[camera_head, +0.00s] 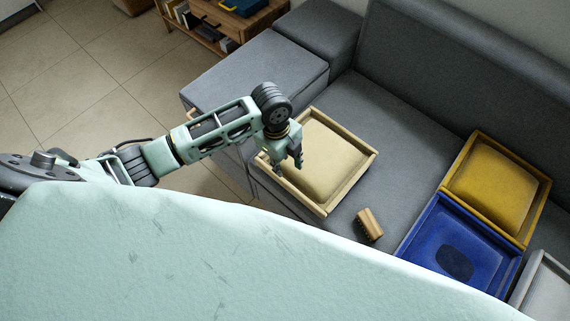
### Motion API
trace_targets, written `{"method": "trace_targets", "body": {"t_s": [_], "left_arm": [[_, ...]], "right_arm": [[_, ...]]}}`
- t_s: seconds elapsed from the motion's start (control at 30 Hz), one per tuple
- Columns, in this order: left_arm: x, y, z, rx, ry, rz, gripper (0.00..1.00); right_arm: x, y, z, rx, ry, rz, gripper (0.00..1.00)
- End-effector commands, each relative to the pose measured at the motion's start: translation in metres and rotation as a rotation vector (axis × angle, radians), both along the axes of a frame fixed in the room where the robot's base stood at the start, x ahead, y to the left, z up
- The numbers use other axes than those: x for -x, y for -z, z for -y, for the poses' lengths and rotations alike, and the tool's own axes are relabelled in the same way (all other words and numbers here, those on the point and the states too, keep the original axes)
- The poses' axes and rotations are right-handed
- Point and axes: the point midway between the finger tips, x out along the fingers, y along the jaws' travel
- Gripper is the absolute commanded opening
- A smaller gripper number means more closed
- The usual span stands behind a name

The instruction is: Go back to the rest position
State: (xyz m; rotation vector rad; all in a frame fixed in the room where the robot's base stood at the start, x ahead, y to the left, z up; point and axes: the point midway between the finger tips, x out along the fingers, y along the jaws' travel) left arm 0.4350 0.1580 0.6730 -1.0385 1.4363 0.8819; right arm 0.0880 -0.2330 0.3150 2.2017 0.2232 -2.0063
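My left arm reaches in from the left. Its gripper (289,165) hangs over the left edge of a wooden tray (347,187) that holds a cream cushion (325,160). The two fingers look spread apart, and I see nothing between them. Whether the fingertips touch the tray or the cushion is hard to tell. My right gripper does not show.
A small brown ribbed block (369,225) lies on the grey sofa (390,125). Right of it are a blue tray (432,223) with a dark oval, a yellow-cushioned tray (519,168) and a pale tray (545,290). A wooden shelf (222,28) stands behind.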

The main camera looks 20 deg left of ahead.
Motion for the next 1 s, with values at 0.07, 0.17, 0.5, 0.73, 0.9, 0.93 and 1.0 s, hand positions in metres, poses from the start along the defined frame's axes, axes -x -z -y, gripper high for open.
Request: {"method": "trace_targets", "body": {"t_s": [0.07,0.17,0.5,0.73,0.9,0.93,1.0], "left_arm": [[0.000,0.000,0.000,0.000,0.000,0.000,0.31],[0.000,0.000,0.000,0.000,0.000,0.000,0.31],[0.003,0.001,0.003,0.006,-0.012,0.001,0.31],[0.044,-0.003,0.043,0.095,-0.291,0.019,0.31],[0.079,-0.021,0.049,0.176,-0.724,0.036,0.31],[0.084,-0.025,0.046,0.184,-0.800,0.038,0.31],[0.094,-0.032,0.037,0.198,-0.960,0.043,0.31]], "right_arm": [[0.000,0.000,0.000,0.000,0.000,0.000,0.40],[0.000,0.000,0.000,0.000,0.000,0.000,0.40],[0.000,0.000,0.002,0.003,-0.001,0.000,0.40],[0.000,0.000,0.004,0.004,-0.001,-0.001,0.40],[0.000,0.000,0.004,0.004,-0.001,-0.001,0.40],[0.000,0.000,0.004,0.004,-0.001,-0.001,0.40],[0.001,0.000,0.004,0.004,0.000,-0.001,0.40]]}}
